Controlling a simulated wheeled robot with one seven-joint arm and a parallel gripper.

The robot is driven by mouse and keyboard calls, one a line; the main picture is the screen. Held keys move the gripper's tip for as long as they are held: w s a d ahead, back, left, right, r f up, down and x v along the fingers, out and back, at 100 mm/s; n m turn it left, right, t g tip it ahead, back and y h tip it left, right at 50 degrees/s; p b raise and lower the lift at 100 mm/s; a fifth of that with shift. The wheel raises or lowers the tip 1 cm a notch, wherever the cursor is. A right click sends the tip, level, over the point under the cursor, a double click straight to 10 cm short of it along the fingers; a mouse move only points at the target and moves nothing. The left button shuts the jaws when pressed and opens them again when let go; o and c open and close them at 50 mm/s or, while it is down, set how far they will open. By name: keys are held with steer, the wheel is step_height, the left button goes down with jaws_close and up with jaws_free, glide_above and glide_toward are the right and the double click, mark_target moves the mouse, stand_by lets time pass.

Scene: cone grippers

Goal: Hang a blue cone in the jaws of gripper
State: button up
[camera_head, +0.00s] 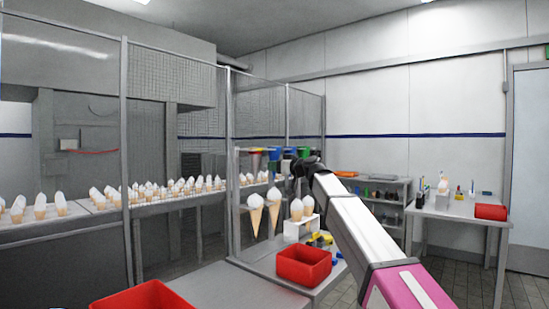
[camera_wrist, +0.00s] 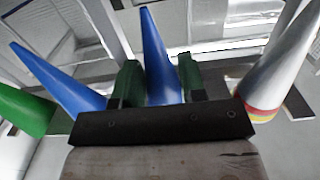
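In the wrist view a blue cone (camera_wrist: 156,52) stands between the two green fingers of my gripper (camera_wrist: 158,78), its narrow end pointing away. The cone fills nearly the whole gap; I cannot tell whether the fingers press on it. A second blue cone (camera_wrist: 58,78) slants at the left, outside the fingers. In the head view my gripper (camera_head: 300,165) is a small dark shape beside a row of coloured cones, with blue (camera_head: 275,154) and green (camera_head: 289,153) among them. The jaws that hold cones cannot be made out clearly.
In the wrist view a green cone (camera_wrist: 22,110) is at far left and a white cone with a striped rim (camera_wrist: 282,62) is close on the right. In the head view, red bins (camera_head: 304,264) and white-topped cones (camera_head: 255,215) stand below; a side table (camera_head: 455,208) is at right.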

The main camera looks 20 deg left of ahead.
steer(key=shift+r, duration=0.5)
steer(key=shift+d, duration=0.2)
stand_by(0.3)
steer(key=v, duration=0.8)
stand_by(1.3)
steer(key=shift+d, duration=0.1)
